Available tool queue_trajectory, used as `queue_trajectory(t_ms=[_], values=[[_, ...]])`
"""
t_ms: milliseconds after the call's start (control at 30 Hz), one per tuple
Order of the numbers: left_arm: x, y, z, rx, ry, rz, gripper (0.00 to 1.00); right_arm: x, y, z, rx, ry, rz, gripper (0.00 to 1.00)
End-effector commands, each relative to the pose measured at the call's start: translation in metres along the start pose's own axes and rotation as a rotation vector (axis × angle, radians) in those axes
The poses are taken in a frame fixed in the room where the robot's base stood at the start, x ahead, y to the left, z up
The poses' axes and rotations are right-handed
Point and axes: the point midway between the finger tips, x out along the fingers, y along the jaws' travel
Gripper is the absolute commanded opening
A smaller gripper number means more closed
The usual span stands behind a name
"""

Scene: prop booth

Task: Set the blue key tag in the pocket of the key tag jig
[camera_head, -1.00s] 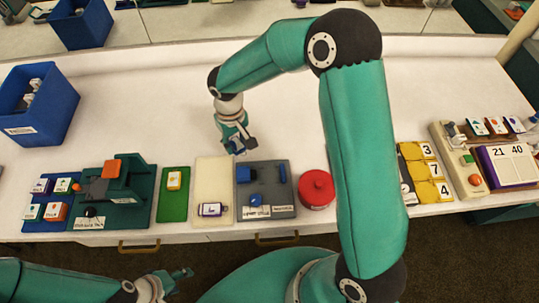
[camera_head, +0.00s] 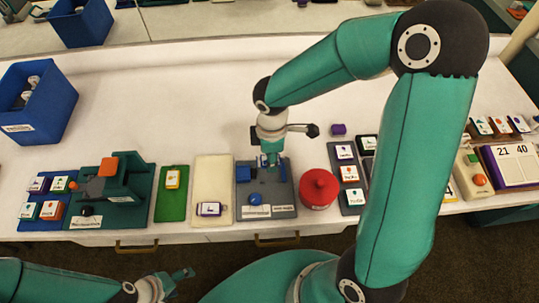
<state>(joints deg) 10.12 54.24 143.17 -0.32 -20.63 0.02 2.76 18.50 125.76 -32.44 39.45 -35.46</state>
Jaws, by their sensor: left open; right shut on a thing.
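My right gripper (camera_head: 270,160) points down at the back edge of a grey board (camera_head: 285,197) with blue parts, which may be the key tag jig; its labels are too small to read. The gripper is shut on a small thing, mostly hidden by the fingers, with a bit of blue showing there. I cannot tell whether it touches the board. A blue block (camera_head: 243,174) and a round blue knob (camera_head: 255,198) are on the board. My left gripper (camera_head: 182,274) is open and empty in front of the table, at the bottom of the view.
A red round pot (camera_head: 319,187) stands close right of the board, then a grey rack (camera_head: 350,209) of labelled tags. A cream pad (camera_head: 212,170) and green mat (camera_head: 172,207) lie left. A dark green fixture (camera_head: 140,180) and blue bin (camera_head: 38,105) are further left. The table's back is clear.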

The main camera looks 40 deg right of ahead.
Motion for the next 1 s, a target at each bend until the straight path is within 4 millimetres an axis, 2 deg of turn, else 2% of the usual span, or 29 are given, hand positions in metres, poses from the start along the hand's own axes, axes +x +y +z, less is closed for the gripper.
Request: queue_trajectory(t_ms=[500, 700, 1000], values=[[0.041, -0.015, 0.0, 0.0, 0.0, 0.0, 0.69, 0.051, 0.0, 0.0, 0.002, -0.001, -0.001, 0.12], [0.047, -0.017, 0.0, 0.0, 0.0, 0.0, 0.69, 0.059, 0.0, -0.001, 0.002, 0.0, -0.001, 0.12], [0.047, -0.017, 0.0, 0.0, 0.0, 0.0, 0.69, 0.059, 0.0, -0.001, 0.002, 0.0, -0.001, 0.12]])
